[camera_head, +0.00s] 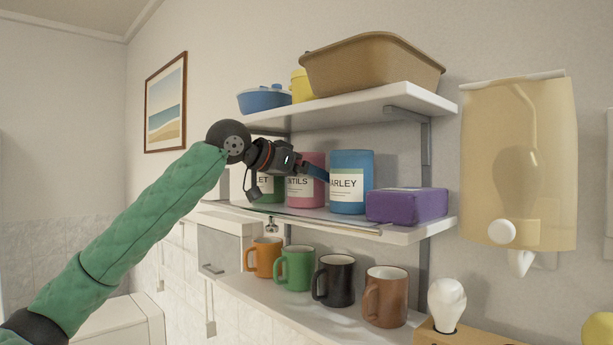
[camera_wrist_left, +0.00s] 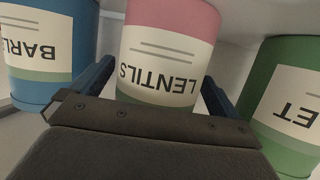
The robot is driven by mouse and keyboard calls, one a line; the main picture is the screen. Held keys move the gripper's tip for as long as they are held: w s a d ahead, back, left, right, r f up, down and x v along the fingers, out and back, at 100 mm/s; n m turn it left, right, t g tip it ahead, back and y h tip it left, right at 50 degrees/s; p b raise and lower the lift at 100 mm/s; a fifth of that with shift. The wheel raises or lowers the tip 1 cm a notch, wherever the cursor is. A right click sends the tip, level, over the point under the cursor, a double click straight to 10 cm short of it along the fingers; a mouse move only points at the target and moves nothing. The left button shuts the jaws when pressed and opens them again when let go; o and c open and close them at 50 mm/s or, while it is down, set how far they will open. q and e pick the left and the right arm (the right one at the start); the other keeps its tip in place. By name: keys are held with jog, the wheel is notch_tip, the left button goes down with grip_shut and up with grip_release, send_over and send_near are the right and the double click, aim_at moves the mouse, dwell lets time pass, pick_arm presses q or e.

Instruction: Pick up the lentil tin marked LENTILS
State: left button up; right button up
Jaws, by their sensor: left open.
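The pink lentil tin (camera_head: 311,197) stands upright on the middle shelf, between a green tin and a blue tin. My left gripper (camera_head: 292,176) is in front of it and hides part of its label and top. In the left wrist view, the lentil tin (camera_wrist_left: 168,45) appears upside down with LENTILS readable. The open blue fingers of my left gripper (camera_wrist_left: 153,92) lie to either side of the tin's near part, with no visible grip on it. My right gripper is not in view.
The blue BARLEY tin (camera_head: 350,190) and green tin (camera_head: 277,188) stand close on either side. A purple box (camera_head: 407,205) lies to the right. The upper shelf (camera_head: 350,107) overhangs the tins. Several mugs stand on the shelf below.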

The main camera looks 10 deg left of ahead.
pick_arm(q)
jog(key=shift+s, duration=0.15)
jog(key=shift+c, duration=1.1)
jog(key=c, duration=1.1)
jog(key=shift+r, duration=0.2)
